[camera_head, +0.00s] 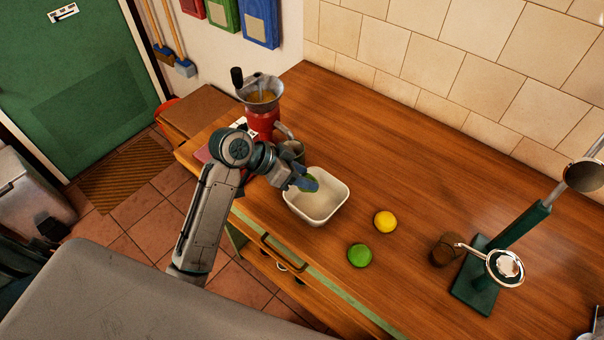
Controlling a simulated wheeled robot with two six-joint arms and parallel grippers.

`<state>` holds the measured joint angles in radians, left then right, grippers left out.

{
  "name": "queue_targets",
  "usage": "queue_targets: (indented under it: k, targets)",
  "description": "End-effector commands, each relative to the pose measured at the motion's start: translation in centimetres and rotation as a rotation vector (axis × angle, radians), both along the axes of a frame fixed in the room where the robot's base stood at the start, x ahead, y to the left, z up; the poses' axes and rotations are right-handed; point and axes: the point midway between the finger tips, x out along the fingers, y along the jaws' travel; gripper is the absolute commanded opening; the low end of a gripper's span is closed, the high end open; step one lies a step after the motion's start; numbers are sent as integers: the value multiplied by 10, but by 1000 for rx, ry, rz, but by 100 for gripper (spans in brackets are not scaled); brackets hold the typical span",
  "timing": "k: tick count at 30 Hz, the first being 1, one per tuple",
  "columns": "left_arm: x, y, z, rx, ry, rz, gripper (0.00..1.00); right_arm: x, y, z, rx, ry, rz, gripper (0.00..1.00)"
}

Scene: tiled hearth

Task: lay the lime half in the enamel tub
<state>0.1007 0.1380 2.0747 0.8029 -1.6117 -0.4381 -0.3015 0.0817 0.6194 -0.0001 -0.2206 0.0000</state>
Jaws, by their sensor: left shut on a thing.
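The white enamel tub (336,208) stands on the wooden counter near its front edge. My left gripper (308,183) reaches in from the left and is over the tub's left side. It is shut on a small green thing, which looks like the lime half (312,178); the fingers hide most of it. I cannot tell how far it is above the tub floor. A round green fruit (360,255) lies on the counter to the right of the tub, apart from it. My right gripper is out of view.
A yellow fruit (385,222) lies right of the tub. A green press stand (483,275) with a strainer and a brown cup (446,250) is further right. A red grinder (262,112) stands behind my left arm. The counter behind the tub is clear.

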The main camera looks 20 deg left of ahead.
Motion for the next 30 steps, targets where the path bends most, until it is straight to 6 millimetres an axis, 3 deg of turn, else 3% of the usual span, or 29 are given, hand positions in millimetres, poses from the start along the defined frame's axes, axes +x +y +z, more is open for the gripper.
queue_targets:
  k: [1, 5, 17, 30]
  targets:
    - [0, 0, 0, 0, 0, 0, 49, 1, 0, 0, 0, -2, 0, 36]
    - [0, 0, 0, 0, 0, 0, 72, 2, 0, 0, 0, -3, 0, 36]
    - [-2, 5, 3, 3, -1, 1, 72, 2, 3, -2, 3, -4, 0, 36]
    - [-25, 46, 46, 7, -3, 1, 72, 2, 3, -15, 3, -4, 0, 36]
